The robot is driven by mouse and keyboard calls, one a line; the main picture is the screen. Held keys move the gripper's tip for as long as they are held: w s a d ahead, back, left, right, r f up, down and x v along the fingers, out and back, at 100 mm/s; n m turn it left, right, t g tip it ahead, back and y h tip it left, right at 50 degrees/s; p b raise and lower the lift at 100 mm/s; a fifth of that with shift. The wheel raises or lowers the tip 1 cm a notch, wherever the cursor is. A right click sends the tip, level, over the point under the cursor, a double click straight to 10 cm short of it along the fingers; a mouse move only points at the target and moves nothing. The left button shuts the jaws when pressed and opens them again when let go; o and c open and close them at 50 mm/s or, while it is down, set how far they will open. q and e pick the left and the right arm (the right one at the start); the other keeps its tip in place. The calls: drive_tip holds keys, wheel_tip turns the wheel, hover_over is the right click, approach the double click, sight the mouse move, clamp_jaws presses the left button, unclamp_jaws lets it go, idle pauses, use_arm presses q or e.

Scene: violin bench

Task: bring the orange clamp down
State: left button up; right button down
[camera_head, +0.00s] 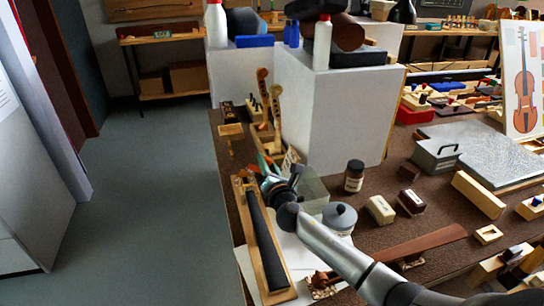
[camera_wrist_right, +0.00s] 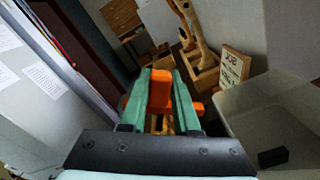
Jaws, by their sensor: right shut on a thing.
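The orange clamp (camera_wrist_right: 160,92) shows in the right wrist view between the two teal fingers of my right gripper (camera_wrist_right: 161,82), which is shut on it. A further orange piece shows just right of the right finger. In the head view the right gripper (camera_head: 266,168) is over the left part of the bench, beyond the far end of the wooden cradle (camera_head: 241,203) with the dark fingerboard (camera_head: 263,240). My wrist and fingers hide most of the clamp there. Wooden parts show below the clamp in the wrist view; whether it touches them I cannot tell. My left gripper is not in view.
Two violin necks (camera_head: 276,104) stand beyond the gripper, with a job card (camera_head: 290,160) close by. A clear bin (camera_head: 312,190), a grey round pot (camera_head: 340,217) and a dark jar (camera_head: 354,176) are to the right. A large white block (camera_head: 330,115) rises behind. Open floor lies left.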

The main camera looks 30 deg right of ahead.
sight(259, 172)
drive_tip(key=shift+a+n, duration=0.25)
drive_tip(key=shift+n, duration=0.25)
drive_tip(key=n, duration=0.1)
drive_tip(key=a+f+n+p, duration=0.1)
drive_tip(key=shift+w+n, duration=0.2)
drive_tip(key=shift+n, duration=0.1)
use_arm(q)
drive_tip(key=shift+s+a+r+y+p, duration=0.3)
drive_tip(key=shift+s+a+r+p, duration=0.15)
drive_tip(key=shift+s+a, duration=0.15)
use_arm(e)
drive_tip(key=shift+w+a+f+n, duration=0.1)
drive_tip(key=shift+a+f+n, duration=0.2)
drive_tip(key=shift+n, duration=0.5)
drive_tip(key=shift+a+f+n, duration=0.2)
drive_tip(key=shift+f+n, duration=0.1)
drive_tip(key=shift+n, duration=0.5)
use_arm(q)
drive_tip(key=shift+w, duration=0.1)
use_arm(e)
drive_tip(key=c, duration=0.6)
unclamp_jaws()
drive_tip(key=shift+c, duration=0.2)
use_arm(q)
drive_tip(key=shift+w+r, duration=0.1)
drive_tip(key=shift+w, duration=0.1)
